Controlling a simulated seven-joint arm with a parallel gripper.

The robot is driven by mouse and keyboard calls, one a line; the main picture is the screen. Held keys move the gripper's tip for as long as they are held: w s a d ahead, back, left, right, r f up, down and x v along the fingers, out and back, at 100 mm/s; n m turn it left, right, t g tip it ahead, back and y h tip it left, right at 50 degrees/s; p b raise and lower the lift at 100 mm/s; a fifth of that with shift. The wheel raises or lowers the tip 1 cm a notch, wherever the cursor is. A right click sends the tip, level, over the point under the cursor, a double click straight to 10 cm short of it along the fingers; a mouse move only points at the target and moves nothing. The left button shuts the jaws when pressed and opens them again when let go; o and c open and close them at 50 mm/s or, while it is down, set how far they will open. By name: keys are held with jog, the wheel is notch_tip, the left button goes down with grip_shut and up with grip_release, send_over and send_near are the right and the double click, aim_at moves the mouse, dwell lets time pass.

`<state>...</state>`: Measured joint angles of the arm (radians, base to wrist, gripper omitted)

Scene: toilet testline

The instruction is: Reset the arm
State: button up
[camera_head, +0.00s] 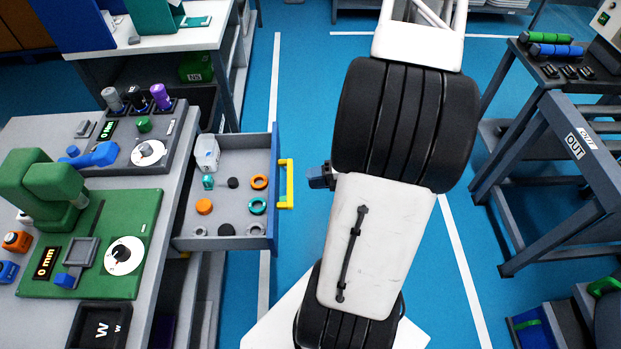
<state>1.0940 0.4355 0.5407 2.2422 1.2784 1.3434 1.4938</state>
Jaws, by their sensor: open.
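My arm rises through the middle of the view, with a white link and black ribbed joints. Most of the gripper is hidden by the arm.
The drawer juts into the aisle and holds several rings, caps and a white bottle (207,152). The workbench (45,128) at the left carries green and grey gauge stations. A dark rack (545,150) with an OUT sign stands at the right. Blue floor (308,80) is clear between.

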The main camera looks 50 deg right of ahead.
dwell(0.7)
jog(key=w+a+r+n+g+h, duration=0.1)
jog(key=w+a+r+n+g, duration=0.1)
jog(key=a+r+n+g, duration=0.65)
jog(key=w+a+r+n+g, duration=0.3)
jog(key=a+r+n, duration=0.3)
jog(key=r+n, duration=0.7)
jog(key=s+a+r+n+t+h, duration=0.1)
jog(key=s+a+r+n+h, duration=0.1)
jog(key=r+n, duration=0.5)
jog(key=s+a+r+n+t+h, duration=0.1)
jog(key=s+a+r+n+h, duration=0.2)
jog(key=a+r+n, duration=0.3)
jog(key=s+a+r+n+t+h, duration=0.1)
jog(key=s+a+r+n+h, duration=0.2)
jog(key=n, duration=0.7)
notch_tip(320, 180, up, 5)
jog(key=shift+s+a+f+h, duration=0.1)
jog(key=shift+s+a+h, duration=0.15)
jog(key=shift+a+h, duration=0.8)
